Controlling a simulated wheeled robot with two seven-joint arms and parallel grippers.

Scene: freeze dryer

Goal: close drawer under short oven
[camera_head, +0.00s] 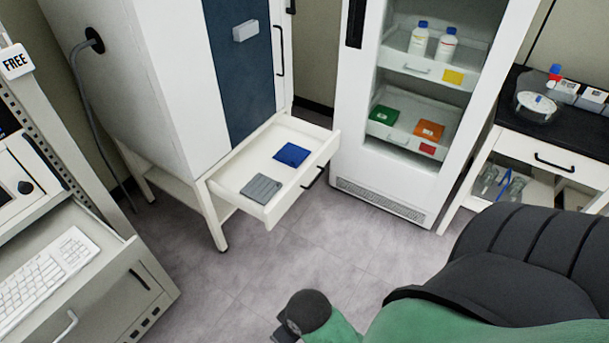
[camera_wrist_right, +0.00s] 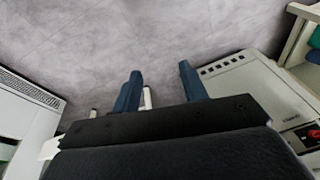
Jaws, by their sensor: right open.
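The drawer (camera_head: 297,191) under the short oven (camera_head: 172,82) is pulled out in the head view. It holds a blue packet (camera_head: 291,154) and a grey packet (camera_head: 261,188). Its dark handle (camera_head: 313,177) is on the front panel. The oven is a white cabinet with a dark blue door (camera_head: 240,75). My right arm comes in at the lower right, well apart from the drawer. In the right wrist view my right gripper (camera_wrist_right: 161,90) has two blue fingers spread apart with nothing between them, over the floor. My left gripper is not in view.
A glass-front white cabinet (camera_head: 385,183) with bottles and packets stands right of the drawer. A bench (camera_head: 550,150) is at far right. A console with a keyboard (camera_head: 45,272) is at lower left. The grey floor (camera_head: 290,262) in front of the drawer is clear.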

